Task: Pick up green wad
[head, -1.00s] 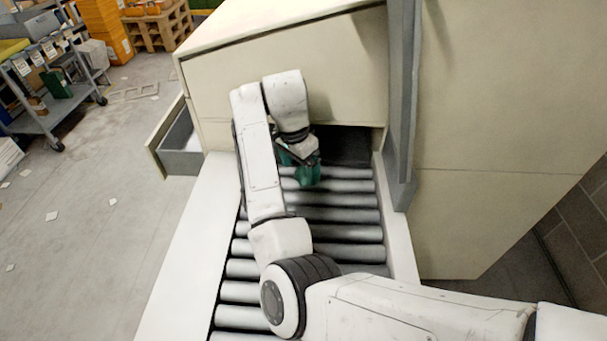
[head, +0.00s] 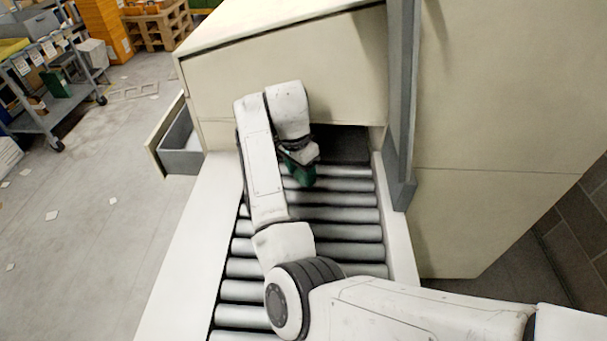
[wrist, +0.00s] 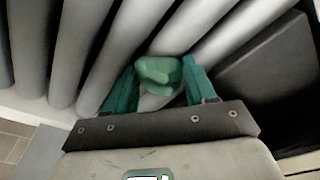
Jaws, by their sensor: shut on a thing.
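The green wad (wrist: 158,74) is a small crumpled, rounded lump in the wrist view, at the rollers (wrist: 85,45). My gripper (wrist: 160,67) has two teal-green fingers, one on each side of the wad, and it is shut on the wad. In the head view my gripper (head: 300,172) is low over the far end of the roller conveyor (head: 335,215). There my wrist hides part of it, and the wad cannot be told clearly from the green fingers. I cannot tell whether the wad still touches the rollers.
A dark opening (head: 343,146) in the cream cabinet (head: 285,65) lies just beyond the rollers. A grey post (head: 402,110) stands at the conveyor's right side. An open grey drawer (head: 180,155) sticks out on the left. A cart (head: 60,105) stands on the floor at far left.

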